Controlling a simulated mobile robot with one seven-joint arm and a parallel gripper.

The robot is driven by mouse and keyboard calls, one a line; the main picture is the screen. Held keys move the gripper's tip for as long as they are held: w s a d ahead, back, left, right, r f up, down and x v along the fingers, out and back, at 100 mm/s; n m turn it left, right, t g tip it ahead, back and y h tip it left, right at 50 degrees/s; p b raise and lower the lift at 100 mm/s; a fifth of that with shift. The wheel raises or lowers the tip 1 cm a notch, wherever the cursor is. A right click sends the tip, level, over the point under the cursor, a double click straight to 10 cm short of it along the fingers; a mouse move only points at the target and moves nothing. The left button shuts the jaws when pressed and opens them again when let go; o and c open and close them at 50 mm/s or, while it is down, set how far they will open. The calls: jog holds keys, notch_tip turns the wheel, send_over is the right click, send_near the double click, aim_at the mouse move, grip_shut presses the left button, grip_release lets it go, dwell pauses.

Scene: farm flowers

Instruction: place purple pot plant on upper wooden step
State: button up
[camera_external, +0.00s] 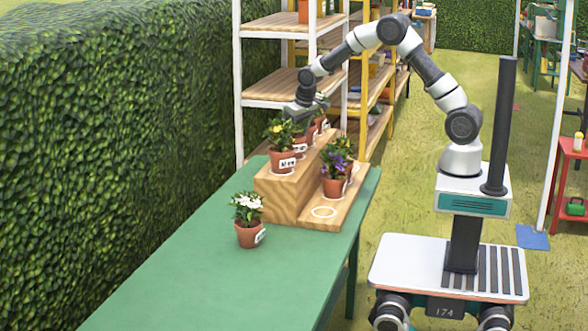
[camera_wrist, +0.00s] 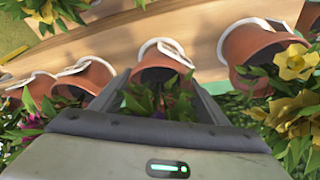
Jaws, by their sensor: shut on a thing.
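My gripper (camera_external: 306,108) is over the upper wooden step (camera_external: 268,190) of the two-step stand. The held pot stands in a row between a yellow-flowered pot (camera_wrist: 262,48) and other pots on the left. In the external view the gripper and foliage partly hide it, so I cannot tell whether its base touches the step. Another purple-flowered pot (camera_external: 334,186) stands on the lower wooden step (camera_external: 345,209).
An empty white ring (camera_external: 323,212) marks the near end of the lower step. A white-flowered pot (camera_external: 249,234) stands on the green table (camera_external: 190,280), left of the stand. The table's front is clear. Shelves (camera_external: 285,83) stand behind and a hedge (camera_external: 110,130) runs along the left.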

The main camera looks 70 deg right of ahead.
jog(key=shift+f, duration=0.1)
jog(key=o, duration=1.4)
